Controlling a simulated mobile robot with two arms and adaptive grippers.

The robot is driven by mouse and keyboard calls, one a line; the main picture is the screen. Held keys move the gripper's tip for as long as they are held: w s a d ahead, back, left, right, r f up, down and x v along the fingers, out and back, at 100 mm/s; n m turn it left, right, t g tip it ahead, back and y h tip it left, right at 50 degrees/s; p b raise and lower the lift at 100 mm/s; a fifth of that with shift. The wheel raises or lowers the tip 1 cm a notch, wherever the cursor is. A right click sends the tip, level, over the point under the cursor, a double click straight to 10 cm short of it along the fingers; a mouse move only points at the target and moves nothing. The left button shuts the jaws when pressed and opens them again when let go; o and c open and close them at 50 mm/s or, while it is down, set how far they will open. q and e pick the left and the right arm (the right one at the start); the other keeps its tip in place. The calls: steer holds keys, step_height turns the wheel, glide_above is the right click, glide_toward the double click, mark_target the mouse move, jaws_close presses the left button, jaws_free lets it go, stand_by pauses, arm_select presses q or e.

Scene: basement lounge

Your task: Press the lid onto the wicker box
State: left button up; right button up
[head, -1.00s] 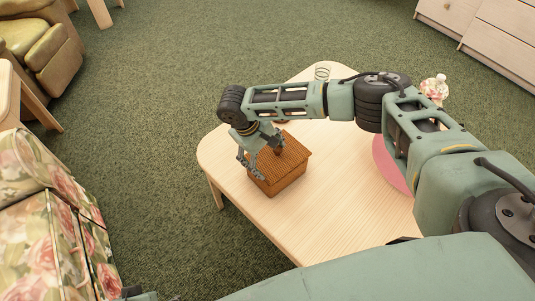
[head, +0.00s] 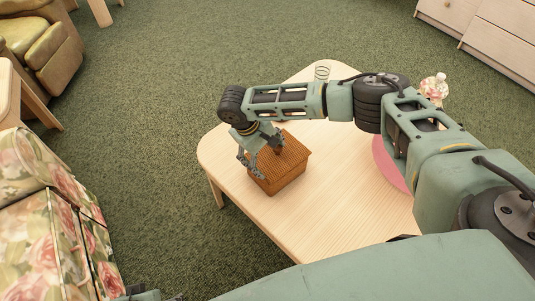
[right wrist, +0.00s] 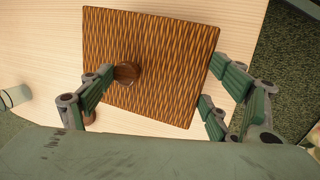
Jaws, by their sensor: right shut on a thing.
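The wicker box (head: 286,181) is brown and stands on the pale wooden table, near its left end. Its woven lid (head: 296,153) lies on top, and no gap shows between them in the head view. The lid also fills the middle of the right wrist view (right wrist: 165,90), with a round dark wooden knob (right wrist: 127,72).
The pale table (head: 330,215) has free room in front of the box. A floral sofa (head: 50,220) stands at left.

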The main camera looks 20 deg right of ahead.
arm_select(q)
steer(key=shift+f, duration=0.1)
arm_select(e)
steer(key=shift+f, duration=0.15)
arm_select(q)
steer(key=shift+s+f, duration=0.2)
steer(key=shift+f, duration=0.3)
steer(key=shift+w+f+p, duration=0.2)
steer(key=shift+f+p, duration=0.05)
steer(key=shift+p, duration=0.05)
arm_select(e)
steer(key=shift+f, duration=0.15)
arm_select(q)
steer(key=shift+f, duration=0.1)
steer(key=shift+s+f, duration=0.15)
steer(key=shift+f, duration=0.15)
arm_select(e)
steer(key=shift+c, duration=0.2)
arm_select(q)
steer(key=shift+f, duration=0.5)
arm_select(e)
steer(key=shift+f, duration=0.1)
arm_select(q)
steer(key=shift+f+p, duration=0.15)
steer(key=shift+p, duration=0.15)
